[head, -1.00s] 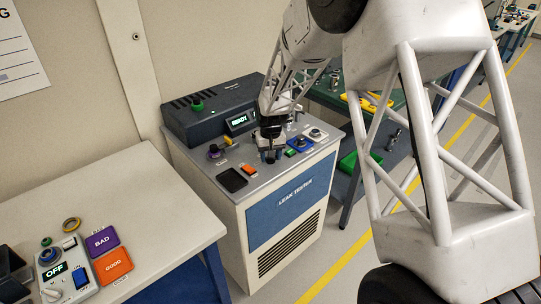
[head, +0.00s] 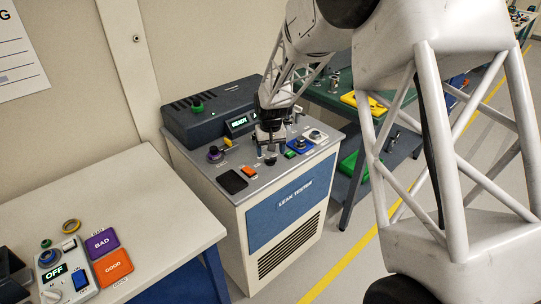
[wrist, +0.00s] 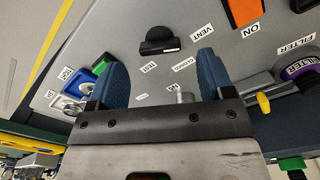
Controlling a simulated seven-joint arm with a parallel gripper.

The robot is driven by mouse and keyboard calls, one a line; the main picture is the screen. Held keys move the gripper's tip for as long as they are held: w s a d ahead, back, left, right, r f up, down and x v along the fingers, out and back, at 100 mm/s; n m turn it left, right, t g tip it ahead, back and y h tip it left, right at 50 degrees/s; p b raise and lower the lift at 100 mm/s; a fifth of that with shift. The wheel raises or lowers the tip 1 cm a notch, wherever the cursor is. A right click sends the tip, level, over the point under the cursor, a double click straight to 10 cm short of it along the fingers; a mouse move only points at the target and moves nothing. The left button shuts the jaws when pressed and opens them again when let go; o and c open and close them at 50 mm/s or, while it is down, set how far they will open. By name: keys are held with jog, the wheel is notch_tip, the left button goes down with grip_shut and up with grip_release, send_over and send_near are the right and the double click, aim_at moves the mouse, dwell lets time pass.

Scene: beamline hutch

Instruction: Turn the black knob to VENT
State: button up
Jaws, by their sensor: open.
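The black knob (wrist: 159,42) sits on the grey panel in the wrist view, just beyond my fingertips. Its raised grip bar lies nearly level across the picture. The printed labels VENT (wrist: 201,33), CLOSED (wrist: 185,63) and TEST (wrist: 148,67) stand beside it. I cannot tell which label its pointer faces. My gripper (wrist: 161,62) is open, with one blue finger on each side and nothing between the tips. In the head view my gripper (head: 268,148) is over the leak tester's top (head: 232,172), where the knob is hard to make out.
Near the knob are an orange ON switch (wrist: 243,11) and a purple FILTER knob (wrist: 302,80). A green part (wrist: 101,65) and a blue-framed fitting (wrist: 78,88) lie on the other side. The READY display housing (head: 205,112) stands behind the panel.

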aim_at(272, 159)
jog(key=shift+r, duration=2.25)
jog(key=shift+d+r, duration=0.1)
jog(key=shift+s+d+r, duration=0.2)
jog(key=shift+r, duration=0.05)
jog(key=s+d+r+m+t, duration=0.1)
jog(key=s+d+r, duration=0.6)
jog(key=s, duration=0.3)
jog(key=s+d+r+m, duration=0.1)
jog(key=s+d+r, duration=0.65)
jog(key=s, duration=0.25)
jog(key=s+d, duration=0.4)
jog(key=s, duration=0.8)
jog(key=s+d+r+m+t, duration=0.1)
jog(key=s+d, duration=0.3)
jog(key=s, duration=0.9)
jog(key=shift+r+t, duration=0.25)
jog(key=shift+t, duration=0.05)
